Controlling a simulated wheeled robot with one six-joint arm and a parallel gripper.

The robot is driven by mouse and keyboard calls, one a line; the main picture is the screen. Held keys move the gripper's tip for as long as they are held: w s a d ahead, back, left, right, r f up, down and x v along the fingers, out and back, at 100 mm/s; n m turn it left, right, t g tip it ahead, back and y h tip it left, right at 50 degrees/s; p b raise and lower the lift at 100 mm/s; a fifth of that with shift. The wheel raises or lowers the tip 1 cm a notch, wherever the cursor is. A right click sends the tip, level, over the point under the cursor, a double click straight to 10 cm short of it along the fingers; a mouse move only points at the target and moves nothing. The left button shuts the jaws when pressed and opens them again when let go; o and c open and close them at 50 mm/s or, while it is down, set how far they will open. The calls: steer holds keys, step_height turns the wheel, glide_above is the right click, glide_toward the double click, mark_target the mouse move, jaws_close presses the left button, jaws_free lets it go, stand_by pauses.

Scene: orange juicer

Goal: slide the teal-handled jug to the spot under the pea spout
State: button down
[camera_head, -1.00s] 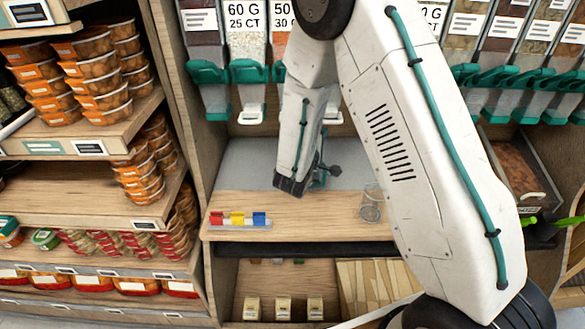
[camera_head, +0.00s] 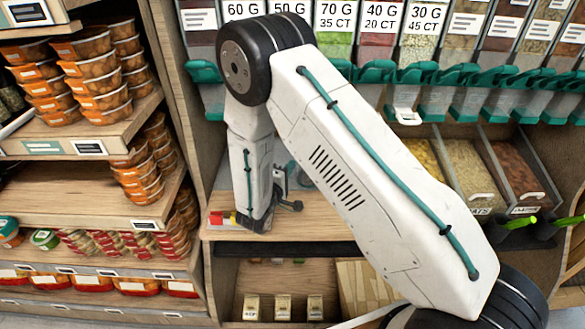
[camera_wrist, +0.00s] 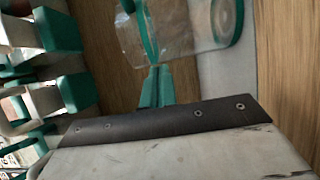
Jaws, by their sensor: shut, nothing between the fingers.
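In the wrist view a clear jug (camera_wrist: 188,38) with a teal handle (camera_wrist: 150,32) lies across the top of the picture. My gripper's teal fingers (camera_wrist: 155,72) are shut together and empty, with their tips close to the jug's near side. I cannot tell whether they touch it. A row of dispensers with teal spouts (camera_head: 374,72) hangs above the shelf; I cannot tell which one holds peas.
Bins of grain (camera_head: 466,168) stand at the right. Stacked orange tubs (camera_head: 98,72) fill the left shelves. Some bare counter (camera_head: 318,226) shows right of my wrist.

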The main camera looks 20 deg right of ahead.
mark_target(305, 173)
steer(key=shift+d, duration=0.5)
steer(key=d, duration=0.4)
steer(key=shift+d, duration=0.2)
steer(key=shift+a, duration=0.1)
